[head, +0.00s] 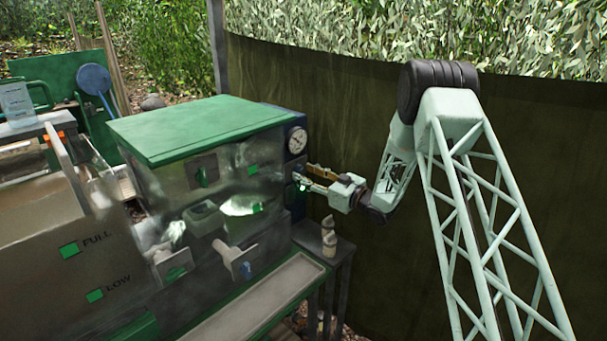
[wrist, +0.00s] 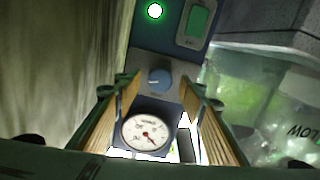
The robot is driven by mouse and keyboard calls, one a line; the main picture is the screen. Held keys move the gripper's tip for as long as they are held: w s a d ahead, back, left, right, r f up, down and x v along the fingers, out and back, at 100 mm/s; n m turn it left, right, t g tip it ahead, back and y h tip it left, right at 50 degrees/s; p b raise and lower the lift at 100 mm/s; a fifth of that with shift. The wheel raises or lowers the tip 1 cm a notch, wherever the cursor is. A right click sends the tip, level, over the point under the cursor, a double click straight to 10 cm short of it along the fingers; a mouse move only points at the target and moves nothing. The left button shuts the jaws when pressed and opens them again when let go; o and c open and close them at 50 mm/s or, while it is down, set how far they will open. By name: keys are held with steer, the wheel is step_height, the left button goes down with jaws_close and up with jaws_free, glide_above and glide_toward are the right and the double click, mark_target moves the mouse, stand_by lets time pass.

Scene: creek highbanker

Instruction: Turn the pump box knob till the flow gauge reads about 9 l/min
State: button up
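The pump box (head: 290,119) has a dark blue panel, facing right in the head view. Its flow gauge (head: 297,140) is a round white dial near the top. The wrist view also shows the gauge (wrist: 146,132), its needle toward the lower right; I cannot read the figures. My gripper (wrist: 160,88) is open, with a finger on each side of the knob and visible gaps between.
A green lamp (wrist: 155,11) glows beside a green switch (wrist: 199,25) on the panel. A green-lidded metal box (head: 195,128) stands left of the panel. A small pale bottle (head: 329,237) stands on a ledge below my gripper. A dark wall (head: 330,100) runs behind.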

steer(key=v, duration=1)
steer(key=shift+s+d, duration=0.25)
steer(key=shift+d, duration=0.1)
steer(key=b+v, duration=0.3)
steer(key=v, duration=0.9)
stand_by(0.4)
